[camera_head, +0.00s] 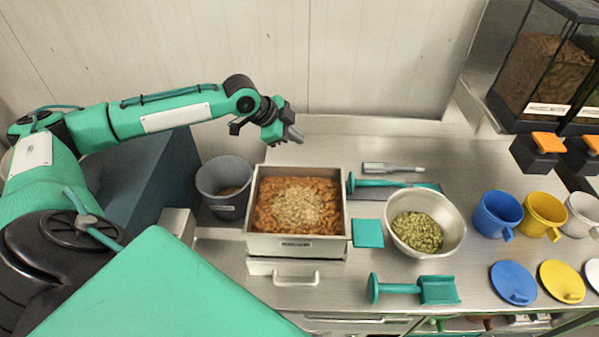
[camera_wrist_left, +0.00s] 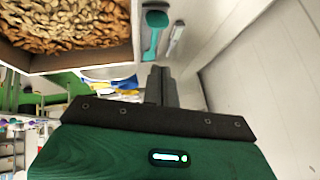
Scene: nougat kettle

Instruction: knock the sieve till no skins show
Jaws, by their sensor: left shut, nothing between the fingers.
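The square steel sieve (camera_head: 297,246) stands on the counter in the middle of the head view. It holds a reddish-brown layer of nuts or skins, with paler tan pieces heaped in the middle. Its front wall shows a small label. My left gripper (camera_head: 296,134) is above and behind the sieve's back rim, shut, empty and apart from it. In the left wrist view, the shut fingers (camera_wrist_left: 162,84) point past the corner of the sieve (camera_wrist_left: 85,58), whose brown contents fill the top left. My right gripper is not in view.
A grey bin (camera_head: 222,205) stands left of the sieve. To its right are a teal pad (camera_head: 367,233), a steel bowl (camera_head: 447,245) of green nuts, a teal-handled tool (camera_head: 385,183) and a teal scoop (camera_head: 438,290). Mugs (camera_head: 497,215) and lids (camera_head: 512,285) stand farther right.

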